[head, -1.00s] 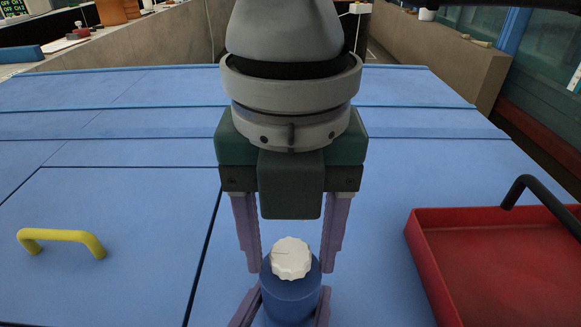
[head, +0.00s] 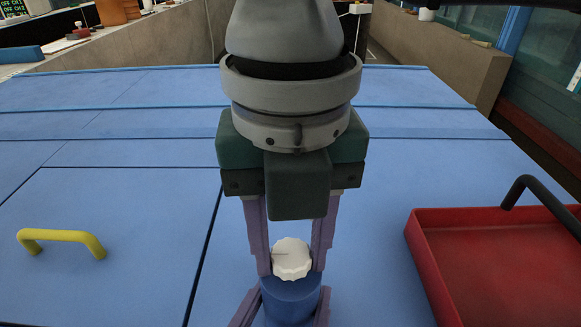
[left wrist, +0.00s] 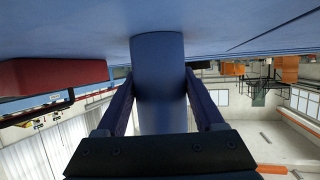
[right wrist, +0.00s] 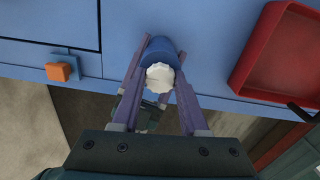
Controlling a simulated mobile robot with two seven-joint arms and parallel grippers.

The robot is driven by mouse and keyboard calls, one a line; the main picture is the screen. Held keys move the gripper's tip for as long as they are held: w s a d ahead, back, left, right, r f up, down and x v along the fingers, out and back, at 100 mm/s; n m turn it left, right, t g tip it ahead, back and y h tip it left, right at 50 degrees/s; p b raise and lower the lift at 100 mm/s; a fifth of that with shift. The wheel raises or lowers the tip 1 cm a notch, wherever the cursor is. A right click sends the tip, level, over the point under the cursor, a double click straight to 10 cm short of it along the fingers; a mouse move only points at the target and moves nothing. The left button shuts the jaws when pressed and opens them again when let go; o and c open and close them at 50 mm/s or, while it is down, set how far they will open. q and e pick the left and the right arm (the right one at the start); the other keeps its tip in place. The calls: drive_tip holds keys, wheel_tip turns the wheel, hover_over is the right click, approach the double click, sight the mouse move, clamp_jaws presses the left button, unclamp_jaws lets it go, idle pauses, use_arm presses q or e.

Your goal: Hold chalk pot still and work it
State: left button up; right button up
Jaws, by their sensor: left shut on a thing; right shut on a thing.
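The chalk pot (head: 290,303) is a blue cylinder with a white ridged lid (head: 291,258). It stands upright at the bottom middle of the head view. My left gripper (head: 286,308) is shut on its blue body, low down; the left wrist view shows the body (left wrist: 160,85) between the fingers. My right gripper (head: 291,268) points down from above and is shut on the lid. The right wrist view looks down on the lid (right wrist: 159,77) between the fingers, with the blue body (right wrist: 157,48) beyond. The pot's base is hidden in the head view.
A red tray (head: 480,219) with a black handle (head: 545,200) lies to the right. A yellow handle (head: 62,238) is fixed on the blue surface (head: 110,200) to the left. An orange block (right wrist: 63,72) shows in the right wrist view. The blue surface around the pot is mostly clear.

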sight(290, 254)
drive_tip(key=o, duration=0.8)
drive_tip(key=shift+r, duration=0.1)
drive_tip(key=shift+r, duration=2.95)
use_arm(q)
drive_tip(key=o, duration=1.5)
